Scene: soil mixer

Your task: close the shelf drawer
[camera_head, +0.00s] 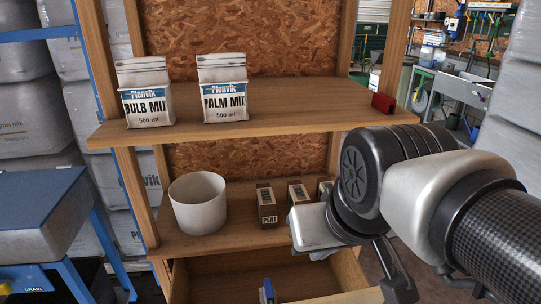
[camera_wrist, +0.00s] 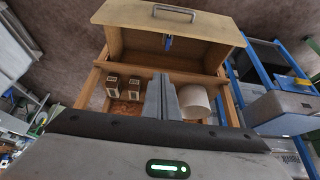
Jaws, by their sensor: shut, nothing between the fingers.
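The shelf drawer (camera_head: 215,282) is pulled open at the bottom of the wooden shelf (camera_head: 290,118). In the wrist view, which looks turned over, its front panel (camera_wrist: 125,17) and grey handle (camera_wrist: 175,12) show near the top edge. A small blue object (camera_head: 268,291) is inside the drawer; it also shows in the wrist view (camera_wrist: 168,43). My gripper (camera_wrist: 162,82) is shut and empty, its fingers pointing toward the shelf and drawer. It appears apart from the handle. In the head view its fingertips cannot be made out, and the drawer front is out of frame.
A white pot (camera_head: 198,204) and small dark boxes (camera_head: 267,205) stand on the middle shelf. Two bags (camera_head: 147,95) (camera_head: 222,90) and a red object (camera_head: 383,103) are on the board above. A blue-framed stand (camera_head: 45,215) is at the left. Bare floor (camera_wrist: 60,40) shows beside the drawer.

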